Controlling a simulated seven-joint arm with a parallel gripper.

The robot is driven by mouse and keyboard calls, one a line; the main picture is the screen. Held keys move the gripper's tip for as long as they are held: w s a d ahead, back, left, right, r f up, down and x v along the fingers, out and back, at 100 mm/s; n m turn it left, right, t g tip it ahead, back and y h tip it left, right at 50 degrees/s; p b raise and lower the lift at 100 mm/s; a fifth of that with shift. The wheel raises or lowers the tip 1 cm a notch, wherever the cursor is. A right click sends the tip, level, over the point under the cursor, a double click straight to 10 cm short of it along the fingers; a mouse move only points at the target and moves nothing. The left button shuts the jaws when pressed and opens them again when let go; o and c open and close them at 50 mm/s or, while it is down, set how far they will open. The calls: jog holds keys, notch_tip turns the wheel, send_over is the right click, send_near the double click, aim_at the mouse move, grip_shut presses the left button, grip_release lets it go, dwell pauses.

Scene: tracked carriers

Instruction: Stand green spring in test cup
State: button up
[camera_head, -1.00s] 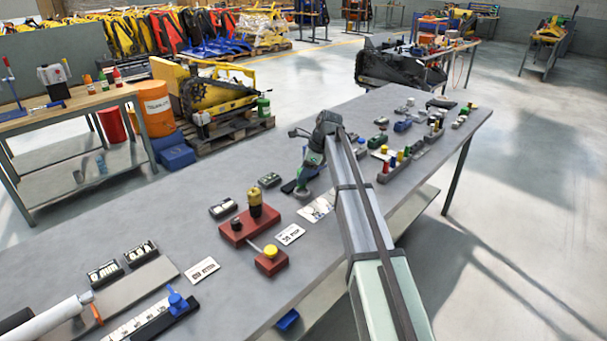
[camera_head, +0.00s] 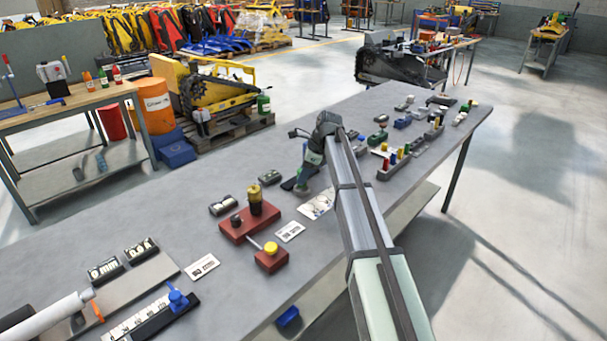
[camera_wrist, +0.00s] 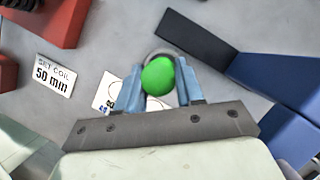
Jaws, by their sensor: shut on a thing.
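My gripper (camera_wrist: 160,88) is shut on the green spring (camera_wrist: 158,76) between its two blue fingers. Only the spring's round green top shows in the wrist view; its coil is hidden below. A grey ring-shaped rim (camera_wrist: 158,53), possibly the test cup, shows just beyond the green top and is partly covered by it. I cannot tell whether the spring is inside it or above it. In the head view my gripper (camera_head: 304,186) is low over the grey bench, and the spring cannot be made out there.
A "SET COIL 50 mm" card (camera_wrist: 53,75) lies left of the gripper; a dark and blue block (camera_wrist: 270,85) stands close on its right. In the head view a red base (camera_head: 240,229) with a yellow-topped post stands left, and a rack of coloured pieces (camera_head: 390,170) right.

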jog(key=shift+f, duration=0.75)
dwell(0.3)
jog(key=o, duration=1.6)
jog(key=shift+r, duration=0.1)
jog(key=shift+r, duration=3.4)
jog(key=shift+s+d, duration=0.1)
